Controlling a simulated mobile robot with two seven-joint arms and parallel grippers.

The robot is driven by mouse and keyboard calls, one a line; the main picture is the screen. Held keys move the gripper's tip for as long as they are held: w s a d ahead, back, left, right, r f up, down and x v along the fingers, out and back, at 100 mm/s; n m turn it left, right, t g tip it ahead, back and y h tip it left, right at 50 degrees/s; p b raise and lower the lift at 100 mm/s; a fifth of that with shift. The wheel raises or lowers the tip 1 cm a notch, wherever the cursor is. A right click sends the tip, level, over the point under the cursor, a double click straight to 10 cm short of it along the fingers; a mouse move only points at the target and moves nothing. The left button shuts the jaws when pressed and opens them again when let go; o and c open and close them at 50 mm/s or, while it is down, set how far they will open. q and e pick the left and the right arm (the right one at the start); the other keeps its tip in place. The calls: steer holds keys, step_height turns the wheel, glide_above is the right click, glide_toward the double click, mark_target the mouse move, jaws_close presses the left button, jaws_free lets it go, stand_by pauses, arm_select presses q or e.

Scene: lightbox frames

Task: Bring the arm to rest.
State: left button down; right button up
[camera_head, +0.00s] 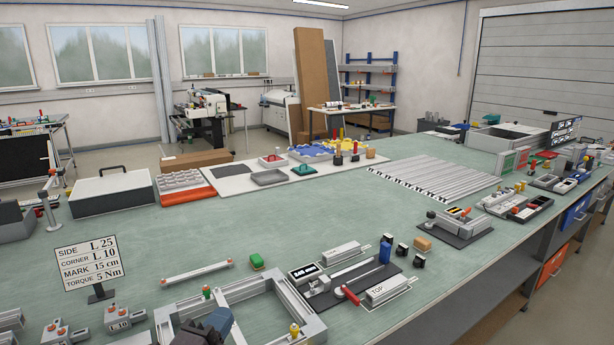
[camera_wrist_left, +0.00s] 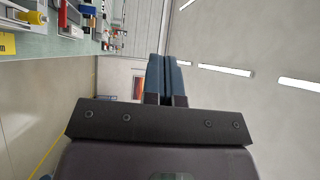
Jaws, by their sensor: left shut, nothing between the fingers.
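My left gripper (camera_head: 210,322) shows at the bottom of the head view, dark with blue-grey fingers, in front of the near part of the grey metal frame (camera_head: 262,294). In the left wrist view its two fingers (camera_wrist_left: 166,78) lie together, shut, with nothing between them. That view is turned on its side, with the bench edge at left and ceiling lights at right; the fingers point past the bench into the room. I cannot tell the gripper's exact height over the bench. My right gripper is not in view.
The green bench (camera_head: 330,215) holds a sign (camera_head: 88,267), a tool mat (camera_head: 350,284) with a red-handled tool, grey profiles (camera_head: 435,178) and a white board (camera_head: 232,180) with trays. The bench middle is clear. A yellow-topped peg (camera_head: 295,330) stands at the frame's near right corner.

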arm_select(q)
steer(key=s+a+f+n+g+y, duration=0.6)
steer(key=s+a+f+n+y, duration=0.25)
steer(key=n, duration=0.45)
steer(key=s+a+f+n+g, duration=0.1)
steer(key=s+f+n+g, duration=0.15)
steer(key=s, duration=0.45)
steer(key=s+a+f+n+g+h, duration=0.1)
steer(key=s+a+f+n+g, duration=0.15)
steer(key=s, duration=0.35)
steer(key=s+f+n+g, duration=0.1)
steer(key=s+n+g, duration=0.25)
steer(key=s, duration=0.35)
steer(key=w+f+m+t+b, duration=0.1)
steer(key=w+f+t+b, duration=0.2)
steer(key=f, duration=0.7)
steer(key=w+f+t+b, duration=0.4)
steer(key=f+b, duration=0.3)
steer(key=f, duration=0.4)
steer(key=shift+m+h, duration=0.35)
steer(key=shift+h, duration=0.1)
steer(key=shift+w+a+t, duration=0.1)
steer(key=shift+t, duration=0.15)
